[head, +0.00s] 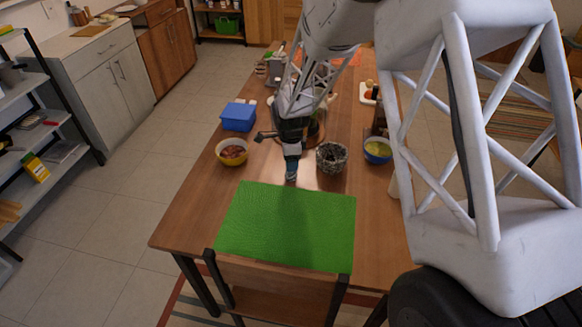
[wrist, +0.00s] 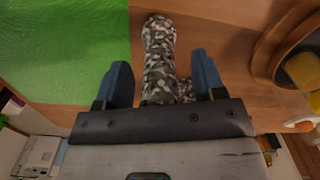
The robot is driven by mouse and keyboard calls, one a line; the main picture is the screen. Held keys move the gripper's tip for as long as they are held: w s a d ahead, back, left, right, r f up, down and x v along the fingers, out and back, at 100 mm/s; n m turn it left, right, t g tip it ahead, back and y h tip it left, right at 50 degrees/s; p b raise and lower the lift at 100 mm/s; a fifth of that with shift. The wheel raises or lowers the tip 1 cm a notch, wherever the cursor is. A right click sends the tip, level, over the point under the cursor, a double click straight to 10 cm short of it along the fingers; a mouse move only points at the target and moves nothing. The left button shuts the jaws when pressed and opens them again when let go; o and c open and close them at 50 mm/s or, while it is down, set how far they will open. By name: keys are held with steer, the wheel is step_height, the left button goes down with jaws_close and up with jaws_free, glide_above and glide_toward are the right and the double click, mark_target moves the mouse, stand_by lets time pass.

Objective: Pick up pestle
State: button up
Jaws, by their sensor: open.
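The pestle (wrist: 158,50) is a grey, speckled stone rod with a rounded end. In the wrist view it lies between the two blue fingers of my gripper (wrist: 161,78), with a gap visible on each side. Its rounded end reaches past the fingertips, beside the green mat. Its lower part is hidden behind the gripper body. In the head view my open gripper (head: 291,174) points down near the far edge of the mat, and I cannot make out the pestle there. A speckled stone mortar (head: 332,160) stands just right of my gripper.
The green mat (head: 285,225) covers the table's near part and is empty. A yellow bowl (head: 222,158) and a blue box (head: 238,117) stand to the left. A blue bowl (head: 378,154) stands right of the mortar. A chair (head: 275,285) is at the near edge.

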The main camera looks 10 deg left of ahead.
steer(key=c, duration=1)
steer(key=shift+r, duration=0.15)
steer(key=shift+r, duration=0.45)
step_height(320, 180, up, 3)
steer(key=shift+s+f, duration=0.1)
steer(key=shift+f, duration=0.1)
steer(key=s+d, duration=0.2)
steer(key=s, duration=0.2)
steer(key=s+d, duration=0.2)
steer(key=s, duration=0.3)
steer(key=s+d+r, duration=0.1)
steer(key=s+d, duration=0.2)
steer(key=s, duration=0.2)
steer(key=shift+s+r, duration=0.1)
